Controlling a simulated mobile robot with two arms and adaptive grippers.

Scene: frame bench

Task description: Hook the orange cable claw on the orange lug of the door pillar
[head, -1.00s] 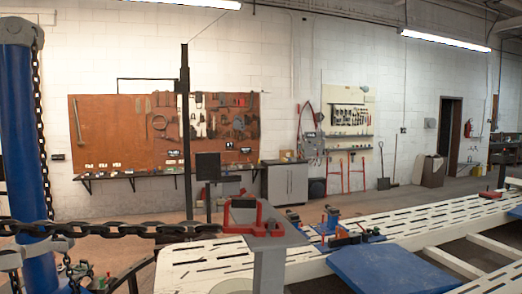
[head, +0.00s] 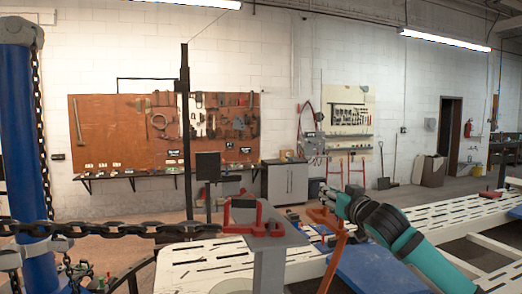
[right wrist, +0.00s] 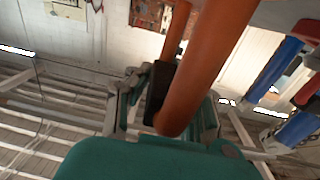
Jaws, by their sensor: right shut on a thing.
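My right gripper (head: 343,203) has come in from the right in the head view, its teal arm low over the bench. It is shut on an orange bar (head: 334,262), which slants down to the bottom edge; an orange part also shows beside the fingers. In the right wrist view the thick orange bar (right wrist: 212,55) crosses the gripper (right wrist: 165,95). It looks like part of the orange cable claw, but its hook shape cannot be made out. A grey pillar (head: 270,265) stands front centre with a red claw-like piece (head: 250,228) at its top. I cannot pick out an orange lug. My left gripper is not in view.
A taut dark chain (head: 120,230) runs from the blue post (head: 22,130) to the red piece. The slotted white bench (head: 440,215) extends right, with a blue plate (head: 365,272) below my right arm. The tool wall lies far behind.

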